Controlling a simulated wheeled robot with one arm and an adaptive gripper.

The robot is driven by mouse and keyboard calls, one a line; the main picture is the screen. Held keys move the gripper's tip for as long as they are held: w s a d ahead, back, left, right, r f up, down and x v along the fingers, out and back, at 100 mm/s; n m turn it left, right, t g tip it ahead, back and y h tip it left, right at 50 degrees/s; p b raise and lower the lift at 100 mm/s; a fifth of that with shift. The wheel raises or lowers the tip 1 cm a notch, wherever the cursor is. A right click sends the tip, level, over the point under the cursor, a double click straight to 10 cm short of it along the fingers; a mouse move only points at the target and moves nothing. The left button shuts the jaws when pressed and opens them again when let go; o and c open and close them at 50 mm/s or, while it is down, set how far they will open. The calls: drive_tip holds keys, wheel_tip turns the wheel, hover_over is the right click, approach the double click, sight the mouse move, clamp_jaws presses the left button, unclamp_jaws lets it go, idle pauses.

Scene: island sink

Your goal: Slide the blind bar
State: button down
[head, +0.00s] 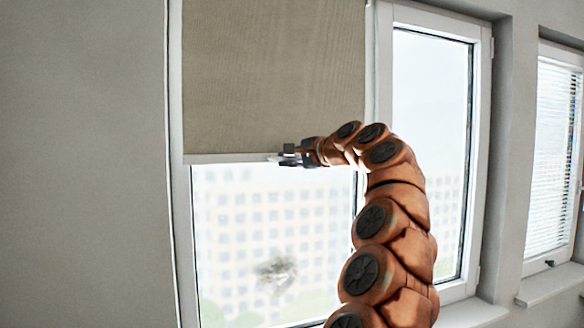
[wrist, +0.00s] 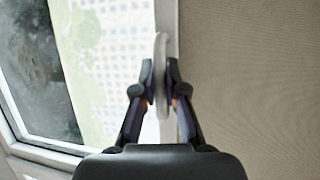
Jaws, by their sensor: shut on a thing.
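The beige roller blind (head: 274,75) hangs over the upper part of the left window, and its cloth (wrist: 250,80) fills the right of the wrist view. The pale blind bar (head: 222,158) runs along the blind's bottom edge, roughly level. My gripper (head: 284,156) is at the bar, right of its middle. In the wrist view my gripper (wrist: 160,80) has its two dark fingers closed around a light, thin, rounded piece (wrist: 161,60) at the bar. Part of the bar to the right is hidden behind my gripper and arm.
A bare glass pane (head: 265,230) shows below the bar, with a building outside. A second window (head: 430,150) stands to the right of my arm, and a window with slatted blinds (head: 552,150) is at the far right. A sill (head: 470,313) juts out below.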

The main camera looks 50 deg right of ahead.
drive_tip(key=shift+r, duration=0.8)
drive_tip(key=c, duration=1.2)
unclamp_jaws()
drive_tip(key=shift+s, duration=0.1)
drive_tip(key=s+a+r, duration=0.1)
drive_tip(key=s+r, duration=0.1)
drive_tip(key=s, duration=0.9)
drive_tip(key=shift+s, duration=0.35)
drive_tip(key=shift+a, duration=0.15)
